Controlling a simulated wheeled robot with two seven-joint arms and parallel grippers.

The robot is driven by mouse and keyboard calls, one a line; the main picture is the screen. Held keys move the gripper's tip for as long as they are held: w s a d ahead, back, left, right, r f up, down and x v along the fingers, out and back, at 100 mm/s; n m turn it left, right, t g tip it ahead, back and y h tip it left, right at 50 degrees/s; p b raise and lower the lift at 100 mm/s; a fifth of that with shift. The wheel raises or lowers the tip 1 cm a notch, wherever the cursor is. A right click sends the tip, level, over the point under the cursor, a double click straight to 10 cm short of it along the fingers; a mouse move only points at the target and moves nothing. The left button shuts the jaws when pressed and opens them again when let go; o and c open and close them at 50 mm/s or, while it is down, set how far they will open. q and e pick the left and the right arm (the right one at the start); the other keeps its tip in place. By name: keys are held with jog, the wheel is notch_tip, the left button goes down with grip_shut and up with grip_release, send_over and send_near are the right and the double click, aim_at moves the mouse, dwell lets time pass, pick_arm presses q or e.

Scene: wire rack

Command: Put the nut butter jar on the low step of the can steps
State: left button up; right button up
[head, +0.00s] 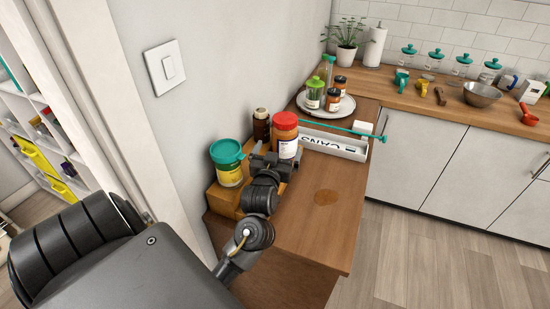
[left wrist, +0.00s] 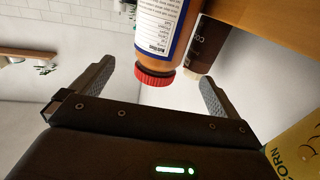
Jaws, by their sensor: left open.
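The nut butter jar (head: 285,134), orange-brown with a red lid and white label, stands upright at the wooden can steps (head: 223,202); my gripper hides its base, so I cannot tell which level bears it. My left gripper (head: 273,160) is open just in front of the jar. In the left wrist view, the jar (left wrist: 162,30) appears upside down, between and beyond the open fingers (left wrist: 155,88), with no clear contact. My right gripper is not in view.
A dark bottle (head: 261,125) stands close behind the jar. A white bin marked CANS (head: 338,146), with a thin green rod across it, is to the right. A plate (head: 347,103) holds several jars behind. The counter's front right (head: 300,235) is clear; the wall is close at left.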

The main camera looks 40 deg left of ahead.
pick_arm(q)
jog(key=v, duration=0.4)
dwell(0.5)
